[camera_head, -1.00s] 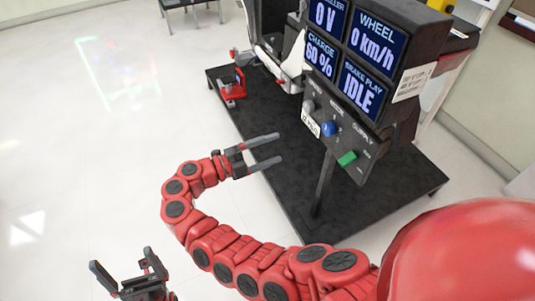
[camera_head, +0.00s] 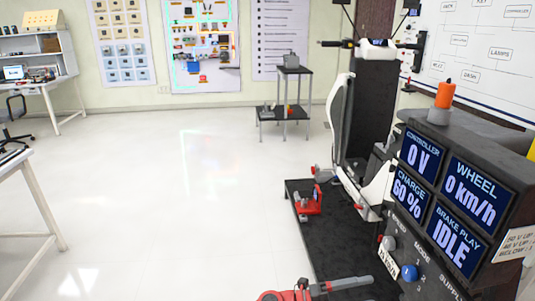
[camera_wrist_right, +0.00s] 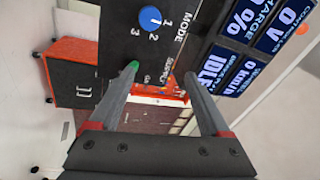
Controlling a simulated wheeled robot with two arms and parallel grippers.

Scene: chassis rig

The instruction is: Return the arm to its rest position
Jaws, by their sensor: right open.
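My right gripper (camera_head: 340,286) shows only in part at the bottom edge of the head view, left of the control panel. In the right wrist view my right gripper (camera_wrist_right: 162,72) has its two grey fingers spread apart, with nothing between them. A panel with a blue knob (camera_wrist_right: 150,18) and a green switch (camera_wrist_right: 133,66) lies beyond the fingers; the left fingertip overlaps the green switch in the picture, and I cannot tell if they touch. The blue knob also shows in the head view (camera_head: 409,272). My left arm is out of the head view.
The display box (camera_head: 455,190) reads 0 V, 0 km/h, 60 % and IDLE. A white table (camera_head: 25,215) stands at the left edge. The floor between is clear.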

